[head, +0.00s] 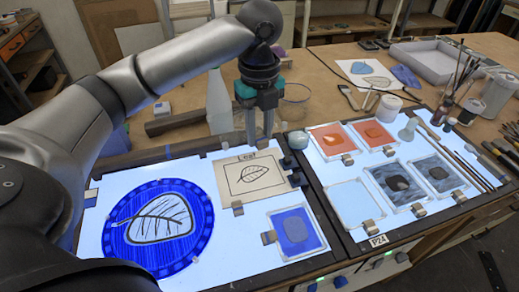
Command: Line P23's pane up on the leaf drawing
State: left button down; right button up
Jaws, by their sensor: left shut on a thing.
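The leaf drawing (249,183) is a square beige sheet marked "Leaf" with a dark leaf outline, lying on the left light panel. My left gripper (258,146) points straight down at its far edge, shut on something. The fingertips hide most of what is held; it appears to be P23's pane at the drawing, but the pane's outline and how well it lines up cannot be told. A blue pane (295,231) lies to the near right, apart from the drawing. My right gripper is not in view.
A round blue leaf piece (159,231) fills the panel's left. Dark blocks (297,179) and a small jar (298,140) stand right of the drawing. The right panel carries orange, grey and clear panes, the P24 label (378,240) and brushes.

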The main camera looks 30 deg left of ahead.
pick_arm(q)
jog(key=shift+r, duration=0.5)
jog(key=shift+w+d+f+p, duration=0.1)
jog(key=shift+f+p, duration=0.05)
jog(key=shift+p, duration=0.15)
notch_tip(320, 180, down, 13)
jog(key=m+p, duration=0.2)
jog(key=p, duration=0.2)
jog(key=shift+p, duration=0.35)
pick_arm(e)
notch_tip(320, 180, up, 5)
pick_arm(q)
notch_tip(320, 180, down, 5)
jog(key=b, duration=0.5)
jog(key=shift+b, duration=0.4)
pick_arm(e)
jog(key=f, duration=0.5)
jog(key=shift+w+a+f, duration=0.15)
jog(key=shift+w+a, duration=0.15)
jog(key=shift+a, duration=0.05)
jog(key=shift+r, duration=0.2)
pick_arm(q)
jog(key=shift+p, duration=0.55)
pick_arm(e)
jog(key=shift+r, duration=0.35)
